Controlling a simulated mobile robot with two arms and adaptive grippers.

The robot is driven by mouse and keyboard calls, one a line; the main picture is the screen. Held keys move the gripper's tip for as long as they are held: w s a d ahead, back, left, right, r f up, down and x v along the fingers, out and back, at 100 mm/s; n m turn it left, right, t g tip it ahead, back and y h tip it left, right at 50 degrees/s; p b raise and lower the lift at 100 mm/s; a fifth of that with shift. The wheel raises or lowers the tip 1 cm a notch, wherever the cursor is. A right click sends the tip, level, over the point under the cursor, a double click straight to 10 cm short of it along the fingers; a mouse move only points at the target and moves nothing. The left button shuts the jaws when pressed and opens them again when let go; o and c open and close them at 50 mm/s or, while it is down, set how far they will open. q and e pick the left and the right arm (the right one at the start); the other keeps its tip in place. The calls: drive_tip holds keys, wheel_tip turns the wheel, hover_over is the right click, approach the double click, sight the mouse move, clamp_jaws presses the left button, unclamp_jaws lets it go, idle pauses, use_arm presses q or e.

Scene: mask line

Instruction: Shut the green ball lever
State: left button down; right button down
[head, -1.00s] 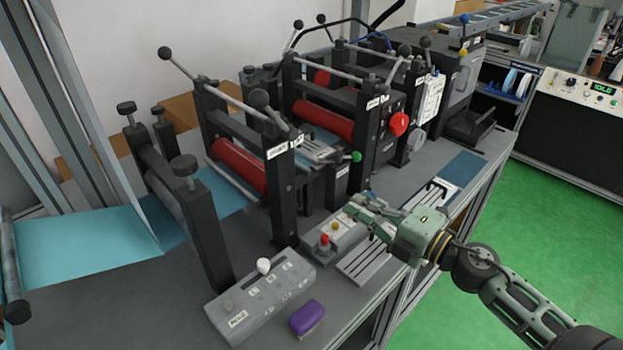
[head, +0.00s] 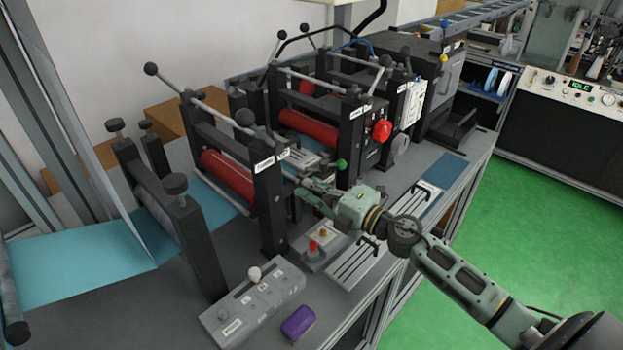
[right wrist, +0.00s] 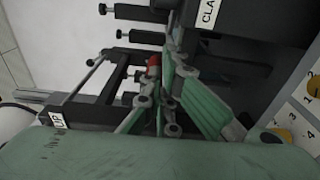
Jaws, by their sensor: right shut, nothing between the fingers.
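The green ball lever (head: 341,165) sticks out at the front of the press, between the two black roller frames. Its green ball shows in the head view; I cannot make it out in the right wrist view. My right gripper (head: 303,190) is shut and empty. In the head view its fingertips are just left of and below the green ball, by the near frame's post; I cannot tell whether they touch anything. The right wrist view shows its green fingers (right wrist: 167,100) pointing in among black machine parts. My left gripper is not in view.
A control box with a red button (head: 313,247) sits below the gripper. A grey panel with a white-knobbed lever (head: 254,273) and a purple block (head: 298,322) lie nearer. A red knob (head: 382,130) is to the right. Black posts stand close around the fingers.

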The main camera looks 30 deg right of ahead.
drive_tip(key=shift+w+d, duration=0.2)
drive_tip(key=shift+w, duration=0.3)
drive_tip(key=shift+w+d, duration=0.2)
drive_tip(key=shift+w, duration=0.25)
drive_tip(key=shift+w+a+m+t+h+p, duration=0.3)
drive_tip(key=shift+w+m+h+p, duration=0.35)
drive_tip(key=shift+h+p, duration=0.6)
drive_tip(key=shift+w+a+m+t+h+p, duration=0.3)
drive_tip(key=shift+w+m+h+p, duration=0.35)
drive_tip(key=shift+p, duration=1)
drive_tip(key=shift+s, duration=0.15)
drive_tip(key=shift+f, duration=0.1)
